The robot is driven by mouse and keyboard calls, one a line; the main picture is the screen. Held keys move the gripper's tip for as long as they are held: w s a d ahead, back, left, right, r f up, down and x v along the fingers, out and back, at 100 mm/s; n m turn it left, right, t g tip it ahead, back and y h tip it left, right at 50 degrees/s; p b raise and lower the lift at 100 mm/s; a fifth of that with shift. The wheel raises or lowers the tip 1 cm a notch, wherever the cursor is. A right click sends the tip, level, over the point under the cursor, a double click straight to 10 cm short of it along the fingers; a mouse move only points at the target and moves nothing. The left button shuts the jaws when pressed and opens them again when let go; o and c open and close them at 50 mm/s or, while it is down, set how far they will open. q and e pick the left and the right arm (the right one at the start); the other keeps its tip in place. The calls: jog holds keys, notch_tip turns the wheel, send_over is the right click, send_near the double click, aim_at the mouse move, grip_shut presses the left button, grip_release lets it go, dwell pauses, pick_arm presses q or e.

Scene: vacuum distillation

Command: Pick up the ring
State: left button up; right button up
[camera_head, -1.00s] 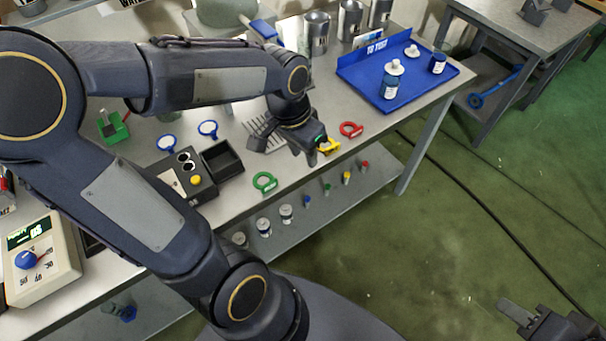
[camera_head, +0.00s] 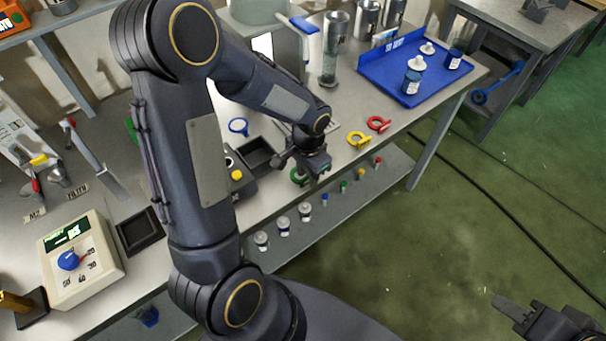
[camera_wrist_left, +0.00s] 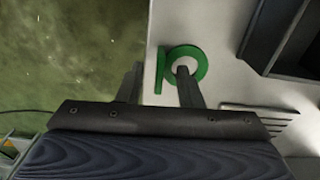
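A green ring (camera_wrist_left: 188,62) with a flat tab lies near the table's front edge. It also shows in the head view (camera_head: 297,178), partly hidden by my left gripper (camera_head: 308,176). In the left wrist view my left gripper (camera_wrist_left: 157,76) is open above the ring, with one fingertip overlapping the ring's hole and the other left of the tab, past the table edge. A yellow ring (camera_head: 358,139) and a red ring (camera_head: 378,124) lie further right on the table. My right gripper (camera_head: 520,311) is at the lower right, away from the table; its opening is unclear.
A black open box (camera_head: 257,154) stands just behind the green ring. A blue tray (camera_head: 385,76) with bottles is at the far right of the table (camera_head: 335,128). Several small bottles stand on the shelf (camera_head: 290,238) below.

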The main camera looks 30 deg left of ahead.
pick_arm(q)
grip_shut()
jog(key=shift+r, duration=0.1)
dwell(0.3)
